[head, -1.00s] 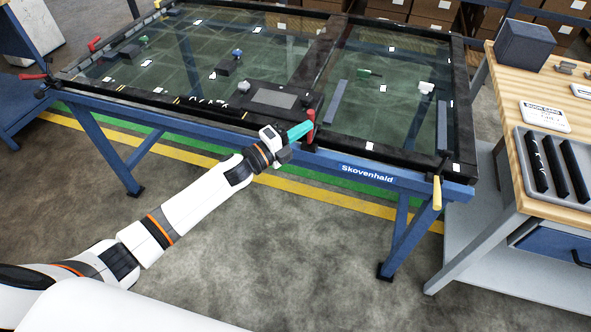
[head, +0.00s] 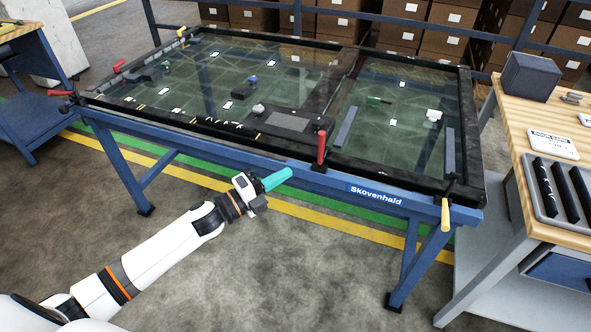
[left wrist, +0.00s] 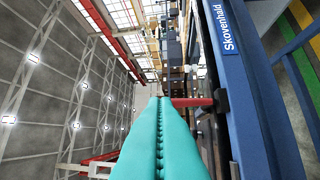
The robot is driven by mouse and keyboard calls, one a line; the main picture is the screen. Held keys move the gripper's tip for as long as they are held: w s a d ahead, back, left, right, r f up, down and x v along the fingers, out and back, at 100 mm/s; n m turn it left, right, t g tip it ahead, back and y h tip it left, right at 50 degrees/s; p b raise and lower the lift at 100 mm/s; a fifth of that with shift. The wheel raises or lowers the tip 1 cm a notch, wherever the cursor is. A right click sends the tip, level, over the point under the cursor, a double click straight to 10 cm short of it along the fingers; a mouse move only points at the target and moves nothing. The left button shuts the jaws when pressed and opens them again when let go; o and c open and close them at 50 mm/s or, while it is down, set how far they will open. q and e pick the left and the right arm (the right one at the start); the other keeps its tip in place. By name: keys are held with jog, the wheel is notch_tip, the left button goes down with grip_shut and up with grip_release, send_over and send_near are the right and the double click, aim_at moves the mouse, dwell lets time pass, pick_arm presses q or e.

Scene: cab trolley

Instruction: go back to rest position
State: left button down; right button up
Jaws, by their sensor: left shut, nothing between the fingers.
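My left gripper (head: 279,179) has teal fingers and is in front of the blue table frame, apart from it, over the floor. Its fingers are pressed together and empty; they also fill the middle of the left wrist view (left wrist: 158,140). A red clamp handle (head: 322,148) stands upright on the table's front edge, right of and beyond the fingertips. The same red handle (left wrist: 192,102) shows just right of the fingers in the left wrist view. My right gripper is in neither view.
The blue table (head: 330,181) holds a black-framed glass panel (head: 400,172) with small parts on it. A yellow clamp handle (head: 445,216) hangs at its front right corner. A wooden workbench (head: 508,132) with a grey tray (head: 540,205) stands at right. The floor before the table is clear.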

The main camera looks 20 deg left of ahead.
pick_arm(q)
jog(key=shift+s+a, duration=0.4)
jog(key=shift+s, duration=0.05)
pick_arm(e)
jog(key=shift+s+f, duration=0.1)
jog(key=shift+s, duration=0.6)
pick_arm(q)
jog(key=shift+f, duration=0.1)
